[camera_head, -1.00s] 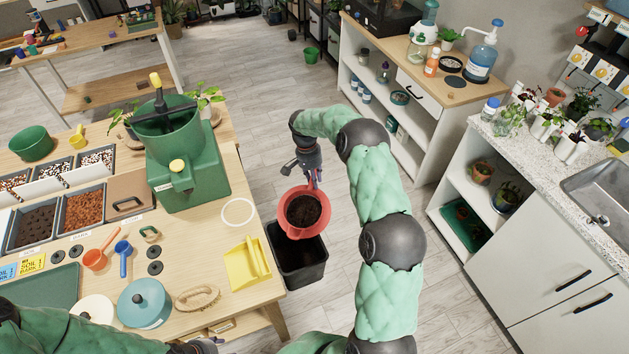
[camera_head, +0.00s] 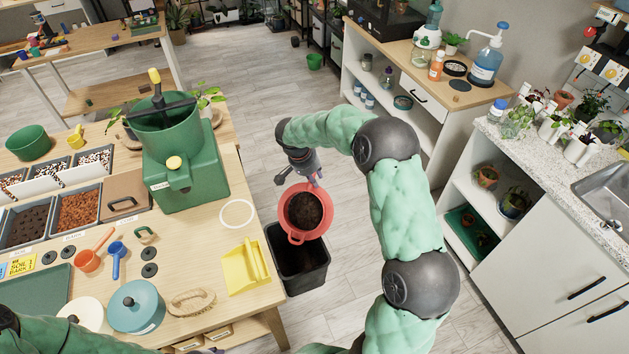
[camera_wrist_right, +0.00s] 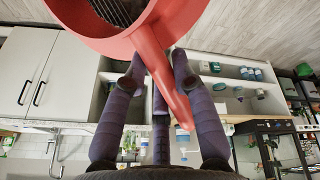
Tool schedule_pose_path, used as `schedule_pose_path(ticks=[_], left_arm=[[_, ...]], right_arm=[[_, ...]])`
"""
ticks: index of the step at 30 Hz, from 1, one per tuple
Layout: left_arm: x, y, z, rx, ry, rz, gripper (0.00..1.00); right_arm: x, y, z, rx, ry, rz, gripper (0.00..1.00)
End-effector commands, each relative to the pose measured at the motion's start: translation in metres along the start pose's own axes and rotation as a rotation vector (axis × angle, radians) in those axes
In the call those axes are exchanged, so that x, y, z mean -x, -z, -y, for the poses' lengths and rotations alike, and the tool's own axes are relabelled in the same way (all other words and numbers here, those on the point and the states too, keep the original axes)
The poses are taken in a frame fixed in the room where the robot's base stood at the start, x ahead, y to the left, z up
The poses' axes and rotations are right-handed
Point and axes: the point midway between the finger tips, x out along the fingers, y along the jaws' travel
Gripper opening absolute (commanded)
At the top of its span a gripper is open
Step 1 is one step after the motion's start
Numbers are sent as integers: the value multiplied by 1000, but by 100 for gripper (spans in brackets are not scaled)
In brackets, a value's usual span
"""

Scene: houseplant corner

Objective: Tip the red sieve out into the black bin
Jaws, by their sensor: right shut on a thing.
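The red sieve (camera_head: 291,231) has dark soil inside and hangs in the air over the black bin (camera_head: 314,279). My right gripper (camera_head: 315,181) is shut on the sieve's handle at its far side. In the right wrist view the red handle (camera_wrist_right: 169,82) runs between the fingers, and the sieve's bowl (camera_wrist_right: 165,25) fills the top. The soil still looks level within the rim. The bin stands on the floor beside the workbench; the sieve hides part of its opening. My left arm enters at the lower left; only a sliver of its gripper shows at the bottom edge.
The wooden workbench (camera_head: 205,300) is close on the left, with a yellow dustpan (camera_head: 243,270) near its edge and a green machine (camera_head: 185,175) behind. Floor is open behind the bin. White cabinets (camera_head: 545,270) stand to the right.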

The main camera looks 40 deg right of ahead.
Motion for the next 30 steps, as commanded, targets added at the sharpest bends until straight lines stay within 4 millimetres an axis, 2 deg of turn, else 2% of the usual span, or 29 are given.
schedule_pose_path(ticks=[13,30], left_arm=[[-28,1,10,0,0,0,49],[-60,2,21,0,0,0,49]], right_arm=[[16,-8,-3,-21,13,-123,0],[25,-19,-5,-39,20,-215,0]])
